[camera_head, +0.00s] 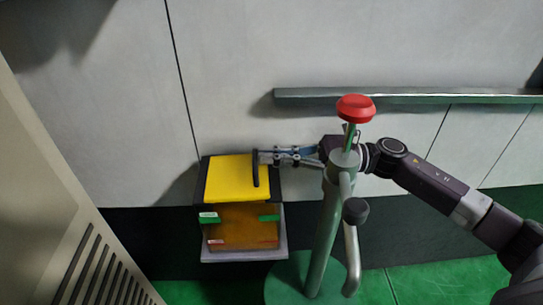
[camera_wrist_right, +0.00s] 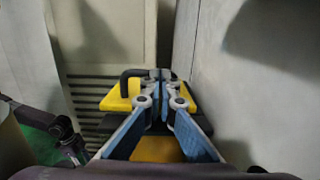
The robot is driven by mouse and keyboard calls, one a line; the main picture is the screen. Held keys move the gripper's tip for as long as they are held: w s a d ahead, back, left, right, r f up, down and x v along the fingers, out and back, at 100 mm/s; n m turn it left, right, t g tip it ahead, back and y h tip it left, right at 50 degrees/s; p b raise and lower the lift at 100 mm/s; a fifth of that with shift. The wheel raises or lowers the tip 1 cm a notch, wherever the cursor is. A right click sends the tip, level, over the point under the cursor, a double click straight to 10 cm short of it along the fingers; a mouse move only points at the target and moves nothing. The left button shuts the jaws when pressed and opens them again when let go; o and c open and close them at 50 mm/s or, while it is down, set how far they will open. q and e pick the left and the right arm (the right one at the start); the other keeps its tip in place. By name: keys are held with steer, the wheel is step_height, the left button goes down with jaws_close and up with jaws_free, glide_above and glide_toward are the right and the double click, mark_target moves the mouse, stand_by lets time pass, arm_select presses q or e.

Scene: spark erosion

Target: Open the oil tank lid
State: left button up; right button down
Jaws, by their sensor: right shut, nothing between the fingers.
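The oil tank (camera_head: 241,232) is an amber box with green labels, left of centre in the head view. Its yellow lid (camera_head: 228,180) lies flat on top, and also shows in the wrist view (camera_wrist_right: 112,101). A black handle (camera_head: 255,172) stands on the lid's right side; the wrist view shows it as a bar (camera_wrist_right: 128,76) left of the fingertips. My right gripper (camera_head: 264,157) is shut and empty, with its tips at the handle's upper end. I cannot tell whether they touch it. In the wrist view the fingertips (camera_wrist_right: 160,76) meet above the lid. My left gripper is not in view.
A green post (camera_head: 325,225) with a red knob (camera_head: 356,108) and a side lever stands right of the tank, in front of my right wrist. A metal rail (camera_head: 420,97) runs along the grey wall behind. A vented cabinet (camera_head: 55,190) fills the left. Green floor (camera_head: 440,280) is open at lower right.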

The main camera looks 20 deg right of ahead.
steer(key=shift+w+a+r, duration=0.1)
steer(key=shift+a+r, duration=0.15)
steer(key=shift+r, duration=0.45)
steer(key=shift+a+r, duration=0.15)
steer(key=shift+r, duration=0.15)
steer(key=r, duration=0.1)
steer(key=a+r, duration=0.1)
steer(key=r, duration=0.1)
steer(key=shift+w+a, duration=0.25)
steer(key=shift+a, duration=0.15)
steer(key=shift+w+a+r, duration=0.1)
steer(key=shift+a+r, duration=0.1)
steer(key=shift+w+a+r, duration=0.1)
steer(key=shift+a+r, duration=0.25)
arm_select(q)
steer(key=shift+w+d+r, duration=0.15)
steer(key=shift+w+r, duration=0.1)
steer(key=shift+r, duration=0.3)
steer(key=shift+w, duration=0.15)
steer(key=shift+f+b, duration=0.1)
steer(key=shift+b, duration=0.2)
